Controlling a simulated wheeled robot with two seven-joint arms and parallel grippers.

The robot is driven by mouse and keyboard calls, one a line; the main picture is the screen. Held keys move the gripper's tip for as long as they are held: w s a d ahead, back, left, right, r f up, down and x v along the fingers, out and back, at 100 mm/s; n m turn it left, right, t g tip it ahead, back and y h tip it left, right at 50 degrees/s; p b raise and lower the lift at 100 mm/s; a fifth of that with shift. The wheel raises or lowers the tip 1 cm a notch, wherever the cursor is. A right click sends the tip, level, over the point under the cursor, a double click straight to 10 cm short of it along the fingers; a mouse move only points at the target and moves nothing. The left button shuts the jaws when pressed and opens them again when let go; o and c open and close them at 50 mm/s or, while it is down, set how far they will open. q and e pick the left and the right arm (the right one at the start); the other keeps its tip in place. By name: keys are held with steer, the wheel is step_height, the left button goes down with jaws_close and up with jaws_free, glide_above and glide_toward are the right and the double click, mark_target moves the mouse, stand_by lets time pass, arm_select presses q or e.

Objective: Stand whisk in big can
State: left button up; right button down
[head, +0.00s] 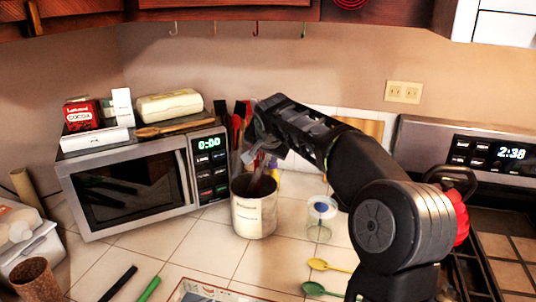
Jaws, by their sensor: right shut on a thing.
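The big can (255,218) stands upright and open on the tiled counter, in front of the microwave's right end. My right gripper (258,152) is above the can's mouth, pointing down, and is shut on the whisk (259,173). Only a thin, greyish part of the whisk shows below the fingers, running down toward the can's opening. The can's front wall and the gripper hide the rest, so I cannot tell whether it touches the bottom. My left gripper is not in view.
The microwave (135,185) is left of the can, with boxes and a wooden spoon (175,127) on top. Utensils (238,125) stand behind the can. A clear jar (321,220) is to its right. Yellow and green spoons (318,265) lie in front. The stove is at right.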

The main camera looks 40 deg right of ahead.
steer(key=shift+w+a+f+b, duration=0.1)
steer(key=shift+f+b, duration=0.15)
steer(key=shift+f, duration=0.15)
steer(key=shift+w+a+f+b, duration=0.1)
steer(key=shift+f+b, duration=0.15)
steer(key=shift+f, duration=0.1)
steer(key=c, duration=0.8)
jaws_free()
steer(key=shift+b+v, duration=0.75)
steer(key=shift+v, duration=3.1)
steer(key=shift+s, duration=0.1)
